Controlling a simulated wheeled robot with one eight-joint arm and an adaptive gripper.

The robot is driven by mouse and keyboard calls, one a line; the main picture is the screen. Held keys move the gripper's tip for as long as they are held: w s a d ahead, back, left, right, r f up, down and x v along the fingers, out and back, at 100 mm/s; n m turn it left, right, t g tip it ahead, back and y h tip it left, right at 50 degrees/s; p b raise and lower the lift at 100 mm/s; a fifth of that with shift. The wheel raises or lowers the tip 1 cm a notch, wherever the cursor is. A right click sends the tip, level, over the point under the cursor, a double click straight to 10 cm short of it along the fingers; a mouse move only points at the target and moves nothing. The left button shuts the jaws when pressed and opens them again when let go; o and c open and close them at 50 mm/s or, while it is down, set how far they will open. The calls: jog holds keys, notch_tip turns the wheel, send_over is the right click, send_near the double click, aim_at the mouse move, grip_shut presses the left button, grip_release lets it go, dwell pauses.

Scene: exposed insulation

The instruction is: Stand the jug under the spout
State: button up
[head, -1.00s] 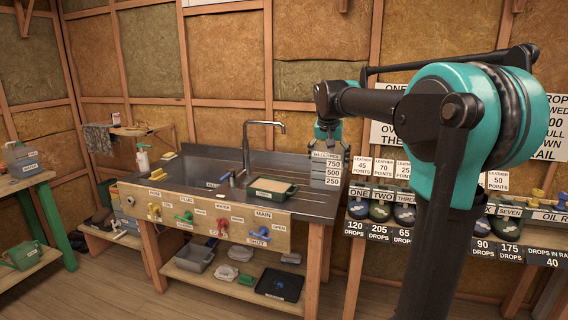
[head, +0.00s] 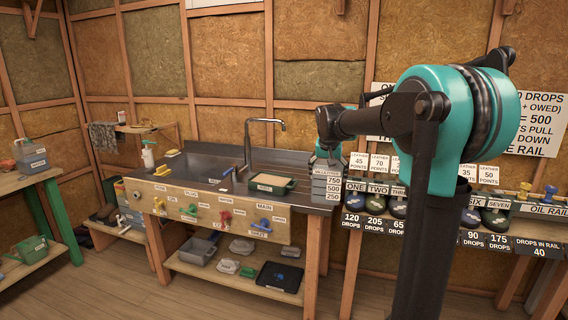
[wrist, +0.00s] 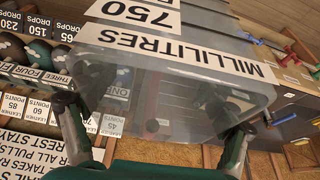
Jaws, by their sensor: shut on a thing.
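The jug (head: 326,183) is clear, with white labels reading millilitres, 750, 500 and 250. My gripper (head: 328,150) is shut on it from above, at the right end of the sink unit in the head view. In the wrist view the jug (wrist: 170,75) fills the middle, with a finger of my gripper (wrist: 155,135) on each side. Whether its base touches the worktop cannot be told.
A green tray (head: 289,189) stands on the steel worktop (head: 222,190) between the sink and the jug. Coloured valve handles (head: 225,218) line the front panel. Open floor (head: 130,285) lies in front.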

notch_tip(320, 180, down, 14)
jog(key=w+d+r+n, duration=0.1)
jog(key=d, duration=0.1)
jog(key=s+f+n, duration=0.1)
jog(key=s+f, duration=0.3)
jog(key=f, duration=0.6)
jog(key=s+d+f+n+y, duration=0.1)
jog(key=s+f, duration=0.4)
jog(key=f, duration=0.5)
jog(key=shift+f, duration=0.25)
jog(key=shift+s+d, duration=0.1)
jog(key=shift+d, duration=0.05)
